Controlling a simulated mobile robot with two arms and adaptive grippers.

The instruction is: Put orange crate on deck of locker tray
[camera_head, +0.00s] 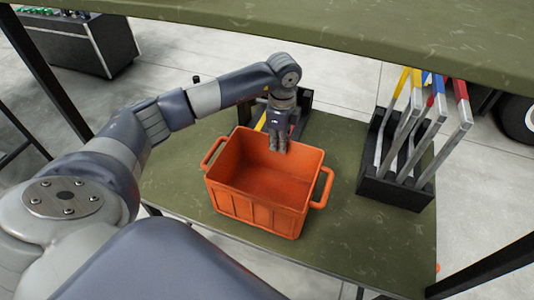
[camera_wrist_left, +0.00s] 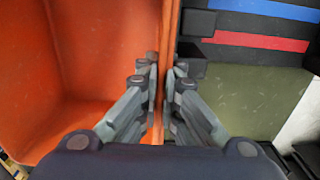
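The orange crate (camera_head: 262,211) is open, empty and upright on a green surface (camera_head: 180,190) in the head view. My left gripper (camera_head: 278,148) reaches down over its far wall. In the left wrist view its fingers (camera_wrist_left: 161,75) lie on both sides of the crate's wall (camera_wrist_left: 169,25), close against it, and look shut on it. The crate's inside (camera_wrist_left: 70,70) shows to the left there. I cannot tell which surface is the locker tray's deck. My right gripper is not in view.
A black holder (camera_head: 394,188) with several coloured-ended metal bars stands right of the crate. Another black holder (camera_head: 303,103) stands behind the gripper. A green upper shelf (camera_head: 380,28) overhangs the far side. Black posts stand at left and lower right.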

